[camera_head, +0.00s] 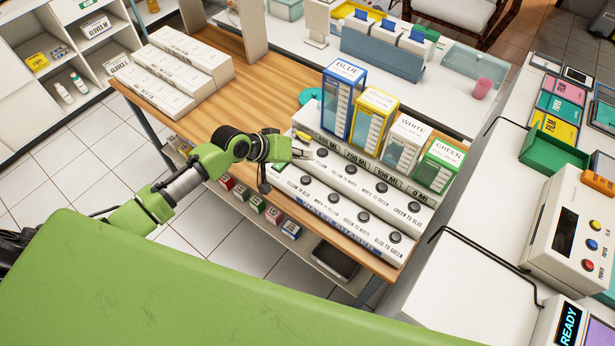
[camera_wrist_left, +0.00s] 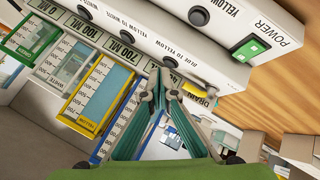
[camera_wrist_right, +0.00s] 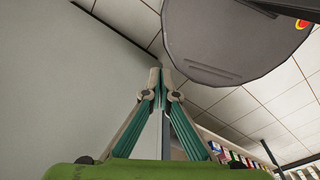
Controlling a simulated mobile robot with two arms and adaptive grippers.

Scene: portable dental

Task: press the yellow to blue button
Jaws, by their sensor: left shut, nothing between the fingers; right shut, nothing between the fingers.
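A white control panel (camera_head: 345,207) holds two rows of dark round buttons. In the left wrist view, one button (camera_wrist_left: 170,62) sits by a "BLUE TO YELLOW" label. Another button (camera_wrist_left: 199,16) is by a label starting "YELLOW" (camera_wrist_left: 232,9), whose rest is cut off by the frame's top edge. In the head view that button (camera_head: 305,180) is first in the lower row. My left gripper (camera_head: 304,148) is shut and empty; its tips (camera_wrist_left: 160,72) are near the blue-to-yellow button, contact unclear. My right gripper (camera_wrist_right: 161,72) is shut and empty, away from the panel.
Blue (camera_head: 343,100), yellow (camera_head: 374,115), white (camera_head: 405,142) and green (camera_head: 439,165) containers stand behind the panel. A green power switch (camera_wrist_left: 250,49) and drain label lie near the left gripper. White boxes (camera_head: 172,75) occupy the wooden table (camera_head: 210,110).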

